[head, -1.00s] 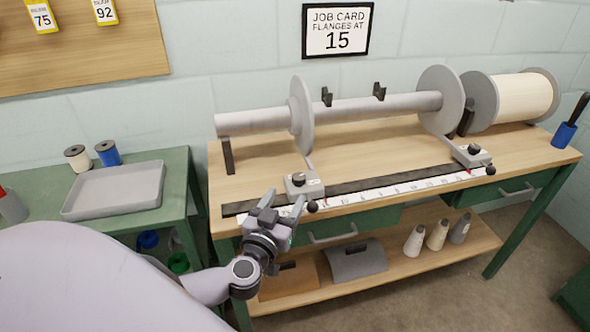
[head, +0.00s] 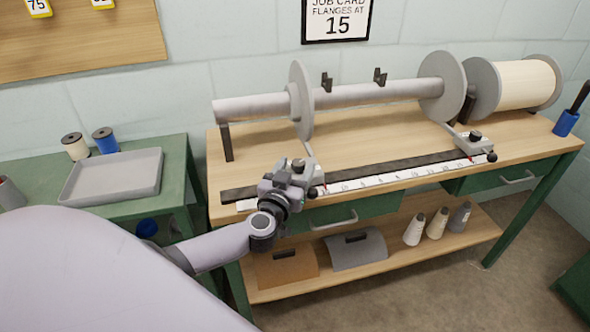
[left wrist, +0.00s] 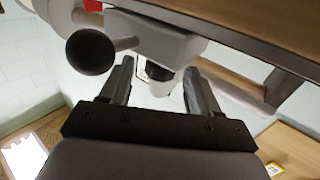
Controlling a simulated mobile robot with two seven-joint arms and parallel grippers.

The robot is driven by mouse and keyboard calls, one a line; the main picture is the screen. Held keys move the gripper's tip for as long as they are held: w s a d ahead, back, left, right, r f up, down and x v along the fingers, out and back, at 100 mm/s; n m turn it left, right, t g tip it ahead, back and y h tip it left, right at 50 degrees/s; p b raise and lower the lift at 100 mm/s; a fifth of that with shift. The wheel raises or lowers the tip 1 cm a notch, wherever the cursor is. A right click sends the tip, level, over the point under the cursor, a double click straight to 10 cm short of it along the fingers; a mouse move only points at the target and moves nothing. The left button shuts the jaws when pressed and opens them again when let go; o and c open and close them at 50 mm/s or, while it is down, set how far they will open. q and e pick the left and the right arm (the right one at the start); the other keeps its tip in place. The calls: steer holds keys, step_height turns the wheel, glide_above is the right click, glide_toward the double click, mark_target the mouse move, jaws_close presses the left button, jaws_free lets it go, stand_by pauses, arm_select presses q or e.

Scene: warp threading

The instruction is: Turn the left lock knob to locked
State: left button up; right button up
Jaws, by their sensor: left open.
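The left lock knob (head: 298,163) is a dark knob on top of the grey left carriage block (head: 314,176), at the left part of the scale. My left gripper (head: 288,176) is at this block and partly covers it. In the left wrist view the open fingers of my left gripper (left wrist: 160,88) stand on either side of the dark lock knob (left wrist: 161,73), under the grey block (left wrist: 155,40). Contact with the knob cannot be told, nor its locked or unlocked setting. My right gripper is not in view.
A black ball handle (left wrist: 90,52) sticks out beside the block. The white scale (head: 390,180) runs along the bench front. A flanged roller (head: 375,97) stands behind, with the right carriage (head: 472,145) farther right. A grey tray (head: 113,176) is on the left table.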

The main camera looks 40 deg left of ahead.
arm_select(q)
steer(key=c, duration=1)
steer(key=shift+a+r+m+h+p, duration=0.25)
steer(key=shift+m+h+p, duration=0.4)
steer(key=shift+h, duration=0.25)
steer(key=shift+c, duration=0.2)
steer(key=shift+a+f+m+t+h, duration=0.15)
steer(key=shift+m+h, duration=0.2)
steer(key=shift+h, duration=0.2)
steer(key=shift+d+f+m+t+h, duration=0.15)
steer(key=shift+m+h, duration=0.15)
steer(key=shift+h, duration=0.25)
steer(key=shift+a+m+h+b, duration=0.2)
steer(key=shift+m+h+b, duration=0.4)
steer(key=shift+h+b, duration=0.25)
steer(key=shift+m+h+b, duration=0.4)
steer(key=shift+h, duration=0.35)
steer(key=shift+r, duration=0.1)
steer(key=o, duration=1)
steer(key=shift+o, duration=0.2)
steer(key=shift+s, duration=0.15)
